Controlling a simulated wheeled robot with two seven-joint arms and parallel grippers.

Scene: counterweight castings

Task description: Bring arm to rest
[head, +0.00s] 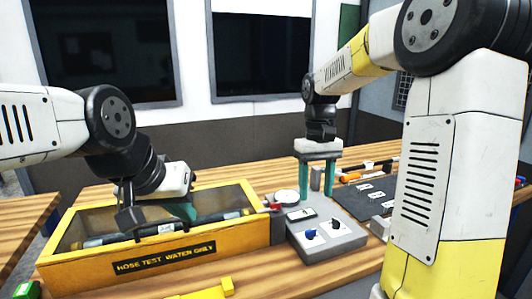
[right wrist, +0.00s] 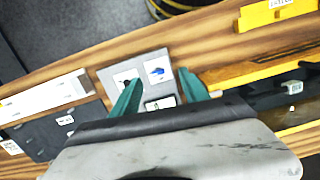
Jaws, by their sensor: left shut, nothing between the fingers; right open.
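My left gripper (head: 184,211) is low over the yellow test box at the left of the head view. Its teal fingers show only partly, are shut and hold nothing. My right gripper (head: 316,186) points down behind the grey control box, with its teal fingers apart and nothing between them. In the right wrist view, the open fingers (right wrist: 160,92) frame part of the grey control box. The yellow test box (head: 110,264) reads "HOSE TEST WATER ONLY". A dark hose (head: 205,217) lies inside it, partly hidden by my left gripper.
The grey control box (head: 334,244) carries a blue and a black knob. A round white gauge (head: 286,196) is behind it. A dark mat (head: 362,203) with small labels lies to its right. A yellow item (head: 208,292) lies in front on the wooden table (head: 265,279).

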